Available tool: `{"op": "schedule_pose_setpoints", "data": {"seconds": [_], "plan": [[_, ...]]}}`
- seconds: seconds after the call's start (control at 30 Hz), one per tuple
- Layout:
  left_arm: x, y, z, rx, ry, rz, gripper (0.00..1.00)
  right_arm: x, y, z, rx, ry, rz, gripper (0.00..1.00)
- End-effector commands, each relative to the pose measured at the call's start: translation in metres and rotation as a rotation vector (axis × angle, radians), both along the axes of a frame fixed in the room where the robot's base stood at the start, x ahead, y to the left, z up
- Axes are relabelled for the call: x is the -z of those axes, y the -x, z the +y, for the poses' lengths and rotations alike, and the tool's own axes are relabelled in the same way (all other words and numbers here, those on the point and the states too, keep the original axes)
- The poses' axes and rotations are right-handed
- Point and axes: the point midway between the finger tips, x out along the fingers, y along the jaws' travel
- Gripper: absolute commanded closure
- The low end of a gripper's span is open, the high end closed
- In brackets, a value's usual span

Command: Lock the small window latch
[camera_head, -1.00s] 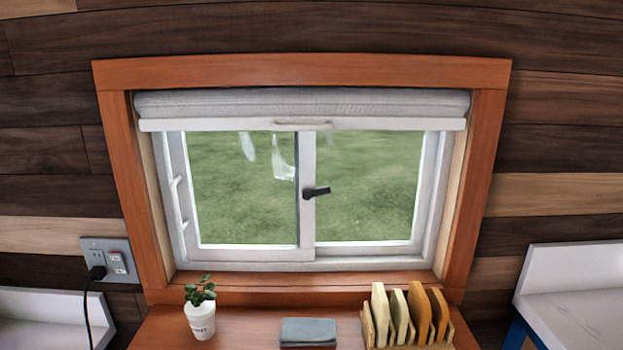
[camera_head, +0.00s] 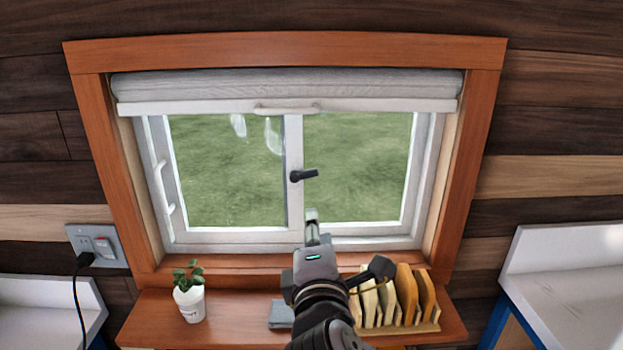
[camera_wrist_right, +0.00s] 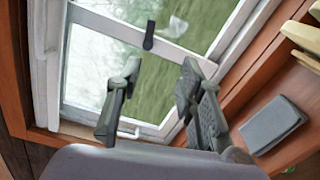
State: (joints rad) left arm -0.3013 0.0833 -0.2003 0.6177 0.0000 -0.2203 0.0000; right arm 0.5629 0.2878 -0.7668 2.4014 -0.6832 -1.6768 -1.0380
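The window latch is a small black handle (camera_head: 304,175) on the white middle stile of the sliding window (camera_head: 293,150). It lies about level, its free end pointing right. In the right wrist view the latch (camera_wrist_right: 149,36) shows beyond the fingertips. My right gripper (camera_head: 312,225) comes up from the bottom centre, its tip below the latch and apart from it in the picture. In the right wrist view the right gripper's two fingers (camera_wrist_right: 162,68) are spread with nothing between them. My left gripper is in neither current view.
A wooden ledge (camera_head: 150,310) runs below the window. It holds a potted plant (camera_head: 190,300), a grey folded item (camera_head: 280,315) and a rack of boards (camera_head: 410,295). A rolled blind (camera_head: 290,85) hangs above. A power outlet (camera_head: 97,246) is on the left wall.

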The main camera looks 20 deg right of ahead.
Motion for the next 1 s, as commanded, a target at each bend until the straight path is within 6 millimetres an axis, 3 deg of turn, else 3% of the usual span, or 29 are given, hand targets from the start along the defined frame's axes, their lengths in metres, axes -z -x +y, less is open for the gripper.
{"op": "schedule_pose_setpoints", "data": {"seconds": [0.1,0.27,0.8,1.0], "plan": [[-0.001,0.0,0.0,-0.001,0.0,-0.001,1.0,-0.012,-0.001,0.001,0.005,0.041,-0.026,0.65],[-0.006,-0.001,-0.001,-0.001,0.0,-0.001,1.0,-0.014,-0.016,-0.004,0.008,0.048,-0.026,0.65],[-0.037,-0.004,-0.005,-0.002,0.007,-0.006,1.0,-0.015,-0.126,-0.036,0.008,0.044,-0.025,0.65],[-0.045,-0.004,-0.005,-0.002,0.007,-0.006,1.0,-0.014,-0.154,-0.044,0.006,0.043,-0.024,0.65]]}}
